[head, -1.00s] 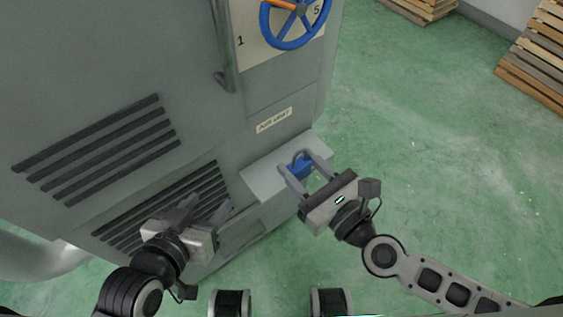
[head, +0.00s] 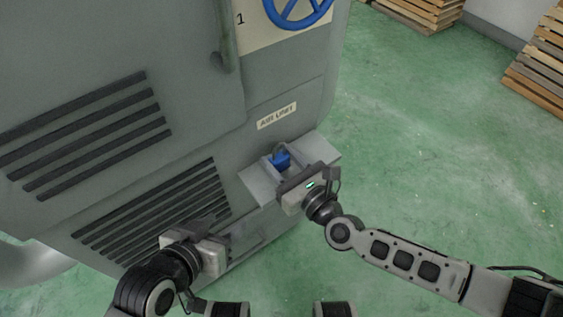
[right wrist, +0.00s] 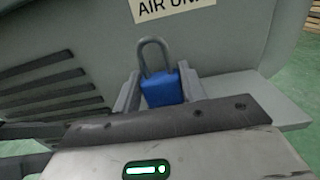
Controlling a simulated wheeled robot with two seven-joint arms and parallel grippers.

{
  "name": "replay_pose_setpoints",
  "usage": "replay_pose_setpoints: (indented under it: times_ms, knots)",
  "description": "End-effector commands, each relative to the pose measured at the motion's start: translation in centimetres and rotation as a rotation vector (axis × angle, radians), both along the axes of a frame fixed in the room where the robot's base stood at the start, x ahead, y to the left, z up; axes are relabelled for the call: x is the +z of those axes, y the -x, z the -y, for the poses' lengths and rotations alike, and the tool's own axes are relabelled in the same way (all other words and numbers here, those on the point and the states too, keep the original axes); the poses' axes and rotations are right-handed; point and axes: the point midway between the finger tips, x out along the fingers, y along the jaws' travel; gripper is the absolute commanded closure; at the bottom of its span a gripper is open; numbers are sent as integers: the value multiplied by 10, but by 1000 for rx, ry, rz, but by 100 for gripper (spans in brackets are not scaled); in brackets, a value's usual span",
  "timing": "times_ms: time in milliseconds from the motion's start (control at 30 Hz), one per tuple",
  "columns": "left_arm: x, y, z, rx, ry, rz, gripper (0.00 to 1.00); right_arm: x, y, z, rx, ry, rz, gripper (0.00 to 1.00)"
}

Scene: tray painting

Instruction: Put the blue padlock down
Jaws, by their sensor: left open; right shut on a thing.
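The blue padlock (head: 281,160) with its grey shackle is held upright between the fingers of my right gripper (head: 283,163), over the small grey shelf (head: 318,148) on the front of the machine. In the right wrist view the padlock (right wrist: 162,88) sits between both fingers of my right gripper (right wrist: 160,92), shackle up. I cannot tell whether its underside touches the shelf (right wrist: 262,96). My left gripper (head: 218,228) is open and empty, in front of the lower vent slats.
The grey machine (head: 180,50) fills the left, with an "AIR UNIT" label (head: 277,116) above the shelf and a blue handwheel (head: 297,12) higher up. Wooden pallets (head: 540,60) stand at the far right. The green floor (head: 430,150) between is clear.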

Motion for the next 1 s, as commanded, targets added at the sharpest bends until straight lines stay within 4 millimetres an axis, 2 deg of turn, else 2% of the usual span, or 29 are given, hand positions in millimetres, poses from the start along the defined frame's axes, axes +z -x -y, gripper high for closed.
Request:
replay_pose_setpoints:
  times_ms: [200,400,433,500,767,900,1000]
  knots:
    - [4,-1,2,-2,5,10,47,1,0,0,-1,-1,2,78]
    - [0,0,3,-5,8,4,47,-2,0,0,-1,0,2,78]
    - [-1,0,3,-6,8,2,47,-2,0,0,0,1,1,56]
    - [-1,1,3,-7,7,-2,47,-2,0,0,0,1,1,37]
    - [-1,1,3,-8,6,-1,47,-2,0,0,0,0,0,37]
    - [6,0,2,-7,2,4,47,5,0,0,0,1,1,37]
    - [7,-1,1,-2,3,15,47,-1,14,11,-1,2,-4,37]
